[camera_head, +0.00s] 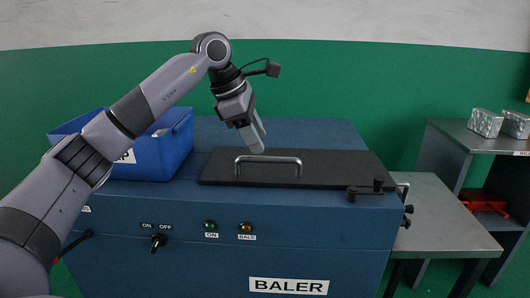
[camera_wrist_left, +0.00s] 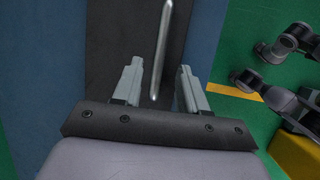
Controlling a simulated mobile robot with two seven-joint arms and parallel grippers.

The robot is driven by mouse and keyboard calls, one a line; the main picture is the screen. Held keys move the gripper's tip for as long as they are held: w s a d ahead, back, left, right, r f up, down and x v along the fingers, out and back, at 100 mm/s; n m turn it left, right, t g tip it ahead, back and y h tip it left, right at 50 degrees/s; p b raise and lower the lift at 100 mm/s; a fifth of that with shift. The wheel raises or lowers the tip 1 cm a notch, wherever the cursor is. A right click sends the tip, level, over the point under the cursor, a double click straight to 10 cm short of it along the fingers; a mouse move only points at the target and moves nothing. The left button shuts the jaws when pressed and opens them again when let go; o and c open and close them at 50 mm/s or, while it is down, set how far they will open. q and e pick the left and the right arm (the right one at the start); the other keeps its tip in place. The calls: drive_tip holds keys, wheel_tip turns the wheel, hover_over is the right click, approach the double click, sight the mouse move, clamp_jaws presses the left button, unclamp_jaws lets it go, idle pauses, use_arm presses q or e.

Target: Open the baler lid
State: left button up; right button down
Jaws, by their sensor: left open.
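The baler (camera_head: 170,205) is a blue machine with a flat black lid (camera_head: 340,170) lying shut on its top. A silver bar handle (camera_head: 285,159) stands on the lid. It also shows in the left wrist view (camera_wrist_left: 163,45), running between the two fingers. My left gripper (camera_head: 259,147) is tilted downward just above the handle. In the left wrist view its jaws (camera_wrist_left: 160,78) are open, with one finger on each side of the handle. Whether they touch it cannot be told. My right gripper is not seen.
A blue bin (camera_head: 165,150) stands on the baler's left. A black latch (camera_head: 372,188) sits at the lid's front right corner. A grey side table (camera_head: 450,215) is on the right, with a shelf holding foil bales (camera_head: 485,122) and a red object (camera_head: 485,201) beyond.

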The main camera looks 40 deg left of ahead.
sight(265, 158)
use_arm(q)
drive_tip(key=shift+x, duration=2.35)
clamp_jaws()
drive_tip(key=shift+r, duration=0.15)
